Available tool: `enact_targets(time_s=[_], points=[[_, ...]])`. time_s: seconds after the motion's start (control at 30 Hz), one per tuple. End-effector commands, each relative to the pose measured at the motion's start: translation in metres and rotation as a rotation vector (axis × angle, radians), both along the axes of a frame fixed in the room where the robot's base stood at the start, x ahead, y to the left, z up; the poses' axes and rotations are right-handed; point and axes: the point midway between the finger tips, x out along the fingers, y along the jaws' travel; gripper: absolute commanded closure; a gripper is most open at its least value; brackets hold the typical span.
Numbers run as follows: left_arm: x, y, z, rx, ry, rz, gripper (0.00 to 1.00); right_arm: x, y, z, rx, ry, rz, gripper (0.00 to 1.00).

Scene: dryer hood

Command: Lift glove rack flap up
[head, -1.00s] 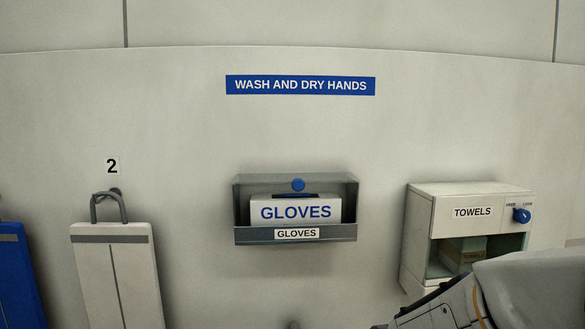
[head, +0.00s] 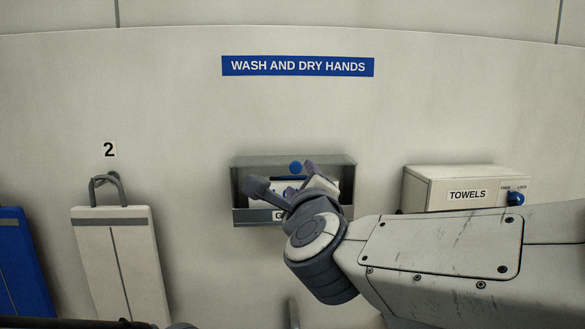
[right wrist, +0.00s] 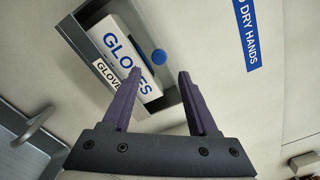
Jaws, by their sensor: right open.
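The grey glove rack (head: 240,215) is on the wall, with a white gloves box (right wrist: 118,42) inside. The flap's outline is hard to make out. My right gripper (head: 287,182) is in front of the rack and covers much of the box and label. Contact cannot be told. My left gripper is not seen.
A towel dispenser (head: 425,187) with a blue knob stands right of the rack, partly behind my right arm. A white hanging panel (head: 120,265) on a grey hook and a blue one (head: 20,265) are at left. The wall above the rack is clear below the blue sign (head: 297,66).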

Motion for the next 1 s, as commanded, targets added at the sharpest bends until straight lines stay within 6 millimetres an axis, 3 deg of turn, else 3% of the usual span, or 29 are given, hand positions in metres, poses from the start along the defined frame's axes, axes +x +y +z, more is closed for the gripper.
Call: enact_targets(time_s=[0.5,0.93,0.97,1.0], points=[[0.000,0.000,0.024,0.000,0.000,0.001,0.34,0.087,-0.001,0.000,-0.006,0.005,-0.002,0.41],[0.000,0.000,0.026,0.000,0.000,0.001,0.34,0.098,0.000,-0.002,-0.006,0.004,0.001,0.41],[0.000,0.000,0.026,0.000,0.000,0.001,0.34,0.098,0.000,-0.002,-0.006,0.004,0.001,0.48],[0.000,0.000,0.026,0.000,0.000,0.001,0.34,0.098,0.000,-0.001,-0.006,0.004,0.001,0.63]])
